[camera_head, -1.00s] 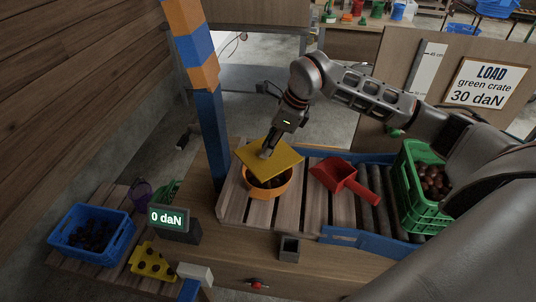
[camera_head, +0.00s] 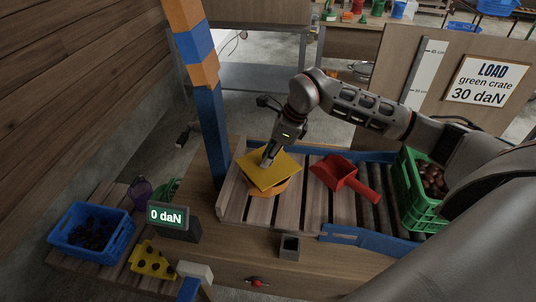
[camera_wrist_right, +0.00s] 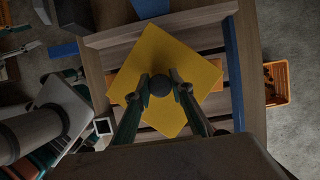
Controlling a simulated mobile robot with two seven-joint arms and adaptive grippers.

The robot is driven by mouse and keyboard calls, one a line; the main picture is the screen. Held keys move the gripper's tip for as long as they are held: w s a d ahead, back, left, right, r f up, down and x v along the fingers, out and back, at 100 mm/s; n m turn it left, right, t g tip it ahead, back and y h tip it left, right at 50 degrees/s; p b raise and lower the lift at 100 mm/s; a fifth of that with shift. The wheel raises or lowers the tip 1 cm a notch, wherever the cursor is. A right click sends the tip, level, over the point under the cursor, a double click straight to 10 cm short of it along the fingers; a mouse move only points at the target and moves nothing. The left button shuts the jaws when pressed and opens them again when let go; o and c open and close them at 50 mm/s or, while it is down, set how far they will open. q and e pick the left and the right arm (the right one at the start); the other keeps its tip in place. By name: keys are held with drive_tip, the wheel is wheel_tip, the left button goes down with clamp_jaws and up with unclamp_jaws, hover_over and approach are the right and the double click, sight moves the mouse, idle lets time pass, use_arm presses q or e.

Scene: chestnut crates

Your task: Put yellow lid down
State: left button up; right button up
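The yellow lid (camera_head: 272,172) is a flat square plate with a dark round knob (camera_wrist_right: 160,85) in its middle. In the right wrist view the lid (camera_wrist_right: 165,50) shows turned like a diamond under the fingers. My left gripper is not in view.
A red scoop (camera_head: 345,178) lies right of the bowl on the slatted surface. A green crate (camera_head: 412,208) of chestnuts stands farther right on rollers. A blue-orange post (camera_head: 209,120) rises close behind left. A display reading 0 daN (camera_head: 168,217) and a blue crate (camera_head: 70,250) are left.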

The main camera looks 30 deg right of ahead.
drive_tip(key=o, duration=0.4)
drive_tip(key=shift+r, duration=0.1)
drive_tip(key=shift+r, duration=0.3)
drive_tip(key=v, duration=1.2)
drive_tip(key=shift+r, duration=0.2)
